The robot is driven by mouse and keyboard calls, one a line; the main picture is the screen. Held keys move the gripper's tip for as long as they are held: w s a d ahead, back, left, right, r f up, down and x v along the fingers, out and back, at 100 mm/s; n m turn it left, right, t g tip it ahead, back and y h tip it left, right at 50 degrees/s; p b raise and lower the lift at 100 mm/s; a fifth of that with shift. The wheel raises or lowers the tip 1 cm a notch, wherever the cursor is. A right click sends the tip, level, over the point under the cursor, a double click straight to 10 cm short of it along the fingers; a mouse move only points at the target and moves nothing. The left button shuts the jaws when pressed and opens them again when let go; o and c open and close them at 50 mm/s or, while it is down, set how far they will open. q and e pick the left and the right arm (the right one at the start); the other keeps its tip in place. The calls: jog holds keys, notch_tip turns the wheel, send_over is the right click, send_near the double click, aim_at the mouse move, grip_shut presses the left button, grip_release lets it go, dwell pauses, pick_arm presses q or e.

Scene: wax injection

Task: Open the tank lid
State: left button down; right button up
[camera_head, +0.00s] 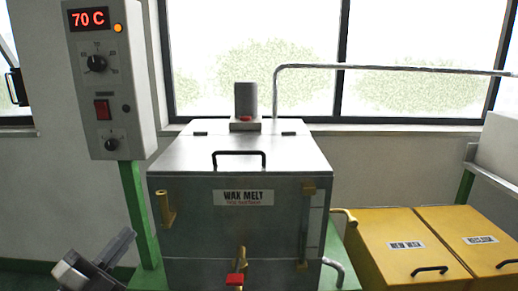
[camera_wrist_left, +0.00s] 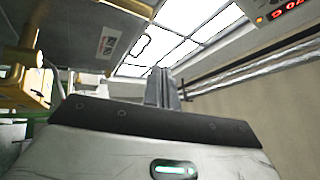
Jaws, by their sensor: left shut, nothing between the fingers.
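The wax melt tank (camera_head: 215,230) stands in the middle of the head view, a grey metal box with a "WAX MELT" label. Its lid (camera_head: 240,145) lies shut on top, with a black bar handle (camera_head: 239,154) along the front edge. My left gripper (camera_head: 125,240) is low at the left of the tank, apart from it and well below the lid. Its fingers (camera_wrist_left: 162,88) are shut and empty in the left wrist view. That view shows the tank tilted at upper left, with its label (camera_wrist_left: 108,43) and the handle outline (camera_wrist_left: 141,45). My right gripper is not in view.
A control box (camera_head: 112,85) reading 70 C stands on a green post (camera_head: 140,205) left of the tank. A grey cylinder (camera_head: 246,98) rises behind the lid, near a bent pipe (camera_head: 390,67). Brass fittings (camera_head: 166,206) and a red-handled valve (camera_head: 235,279) project forward. Yellow boxes (camera_head: 385,260) stand right.

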pick_arm(q)
jog(key=s+d+f+n+g+y, duration=0.2)
jog(key=s+d+f+n+y, duration=0.15)
jog(key=f+n, duration=0.45)
jog(key=s+d+f+n+g+y, duration=0.2)
jog(key=s+f+n+y, duration=0.25)
jog(key=f, duration=0.55)
jog(key=s+d+f+n+g, duration=0.5)
jog(key=s+f, duration=0.4)
jog(key=s, duration=0.2)
jog(key=shift+s+d+n+g, duration=0.2)
jog(key=shift+n+g, duration=0.2)
jog(key=shift+n, duration=0.15)
